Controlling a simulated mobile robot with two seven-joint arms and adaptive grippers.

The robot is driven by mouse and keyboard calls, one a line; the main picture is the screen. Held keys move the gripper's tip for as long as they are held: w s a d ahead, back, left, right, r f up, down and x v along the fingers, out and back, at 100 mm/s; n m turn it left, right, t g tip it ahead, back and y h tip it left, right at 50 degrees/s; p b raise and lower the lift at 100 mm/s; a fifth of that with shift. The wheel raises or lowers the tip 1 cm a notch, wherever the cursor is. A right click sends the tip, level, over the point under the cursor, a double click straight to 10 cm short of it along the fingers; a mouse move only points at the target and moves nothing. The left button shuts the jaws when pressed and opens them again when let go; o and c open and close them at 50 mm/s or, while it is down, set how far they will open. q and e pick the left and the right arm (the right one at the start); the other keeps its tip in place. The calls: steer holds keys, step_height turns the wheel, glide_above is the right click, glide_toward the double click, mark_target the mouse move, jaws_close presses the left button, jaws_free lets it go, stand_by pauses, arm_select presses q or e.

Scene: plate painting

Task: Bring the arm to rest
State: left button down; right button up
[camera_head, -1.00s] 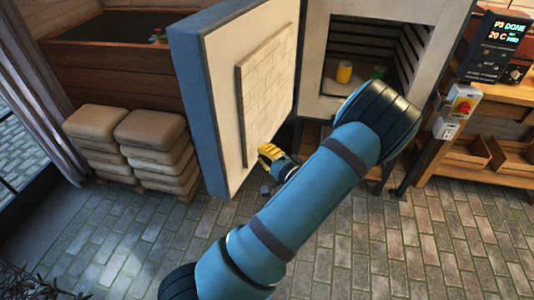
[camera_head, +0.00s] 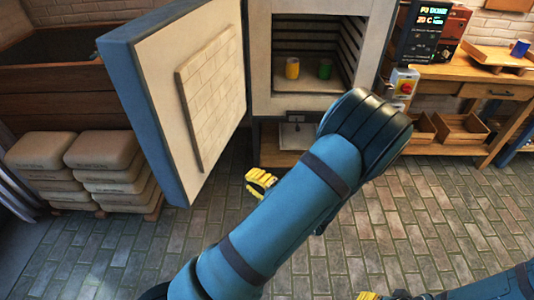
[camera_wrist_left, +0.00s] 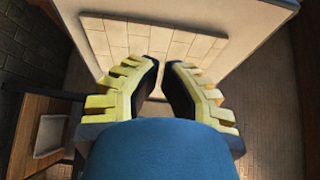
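My left arm reaches across the middle of the head view, and its yellow-fingered left gripper (camera_head: 262,182) hangs low beside the open kiln door (camera_head: 150,120), above the floor. In the left wrist view the two fingers of the left gripper (camera_wrist_left: 164,70) stand a little apart with nothing between them. They point at the door's pale brick panel (camera_wrist_left: 150,40); any contact is not visible. My right gripper (camera_head: 367,296) shows only as a bit of yellow at the bottom edge, by my right arm; its fingers are mostly cut off.
The kiln (camera_head: 325,108) is open, with a yellow cup (camera_head: 292,68) and a green cup (camera_head: 325,69) inside. Stacked bags (camera_head: 105,150) stand at left. A wooden bench (camera_head: 470,75) with a tray and a blue cup (camera_head: 520,48) is at right. The brick floor is clear.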

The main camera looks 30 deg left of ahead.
arm_select(q)
steer(key=s+d+f+g+h, duration=0.3)
steer(key=s+f+g+h, duration=0.1)
steer(key=s+f+h, duration=0.3)
steer(key=s+d+f+g+h, duration=0.3)
steer(key=s+d+f+h, duration=0.1)
steer(key=s+f, duration=0.35)
steer(key=d+f+t+h, duration=0.1)
steer(key=d+f+h, duration=0.3)
steer(key=d+h, duration=0.5)
steer(key=w+d+r+n+t+h, duration=0.1)
steer(key=w+d+n+t, duration=0.1)
steer(key=w+d+t, duration=0.3)
steer(key=shift+w+n+t+h, duration=0.3)
steer(key=shift+w+t+h, duration=0.1)
steer(key=shift+w+t, duration=0.5)
steer(key=shift+w+d, duration=0.1)
